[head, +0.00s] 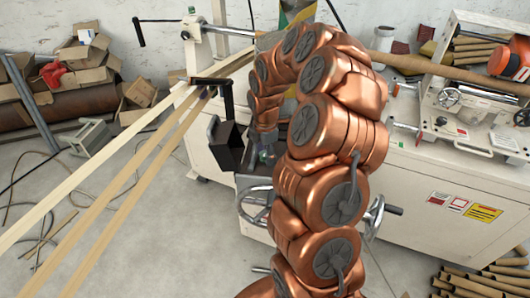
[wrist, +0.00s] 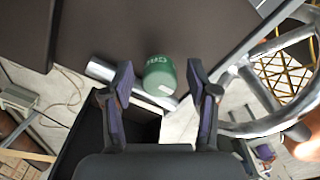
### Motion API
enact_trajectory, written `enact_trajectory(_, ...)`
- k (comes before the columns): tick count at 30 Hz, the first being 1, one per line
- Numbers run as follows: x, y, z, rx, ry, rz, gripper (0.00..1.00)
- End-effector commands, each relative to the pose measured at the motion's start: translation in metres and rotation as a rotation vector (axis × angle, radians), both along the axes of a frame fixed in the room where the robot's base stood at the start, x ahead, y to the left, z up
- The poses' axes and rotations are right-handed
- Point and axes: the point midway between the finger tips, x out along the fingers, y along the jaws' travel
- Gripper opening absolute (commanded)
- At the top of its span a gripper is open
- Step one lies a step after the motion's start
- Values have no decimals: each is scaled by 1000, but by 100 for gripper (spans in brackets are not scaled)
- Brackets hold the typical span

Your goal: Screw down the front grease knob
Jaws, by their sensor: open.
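The grease knob is a green cylinder (wrist: 160,76) with pale lettering on its side, in the upper middle of the wrist view. My gripper (wrist: 160,82) is open, with one dark finger on each side of the knob. Gaps show between the fingers and the knob, so they look apart from it. A silvery cylindrical part (wrist: 103,70) lies left of the knob, partly behind the left finger.
A metal handwheel (wrist: 262,85) stands close right of the gripper; it also shows in the head view (head: 252,207). A black box (head: 228,147) is left of my arm. Long paper strips (head: 125,165) run toward the machine. The white cabinet (head: 440,205) fills the right.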

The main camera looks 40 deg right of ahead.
Motion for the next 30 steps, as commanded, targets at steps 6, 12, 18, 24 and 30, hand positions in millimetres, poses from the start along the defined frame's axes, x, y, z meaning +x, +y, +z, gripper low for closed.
enact_trajectory(6, 0, 0, 0, 0, -1, 0, 59)
enact_trajectory(12, 0, 0, 0, -1, -1, 0, 40)
enact_trajectory(18, 0, 0, 0, 0, -1, 0, 19)
enact_trajectory(24, 0, 0, 0, -1, 0, 0, 0)
enact_trajectory(30, 0, 0, -1, 0, 0, -13, 0)
